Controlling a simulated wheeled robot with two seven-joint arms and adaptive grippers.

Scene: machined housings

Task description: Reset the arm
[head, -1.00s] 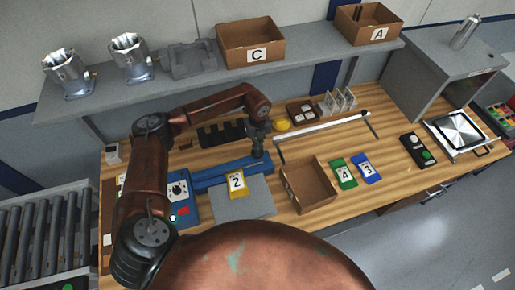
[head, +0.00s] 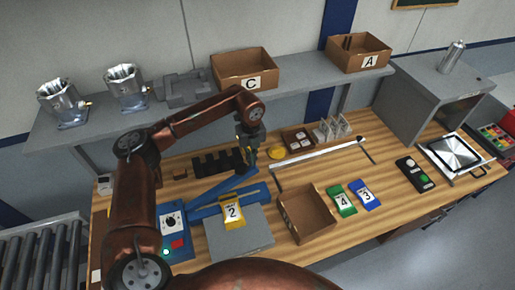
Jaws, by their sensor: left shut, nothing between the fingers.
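My left arm comes in from the left and bends over the back of the wooden bench. Its left gripper (head: 246,152) points down above the bench, near the black slotted block (head: 218,161) and left of a yellow round item (head: 276,153). The fingers look closed, with nothing seen between them. My right gripper does not show.
An open cardboard box (head: 305,217) stands mid-bench, with a green bag 4 (head: 341,200) and blue bag 3 (head: 366,194) beside it. A thin white bar (head: 318,152) stands behind. The shelf (head: 200,108) above holds metal housings (head: 126,87) and boxes C (head: 245,70) and A (head: 358,52).

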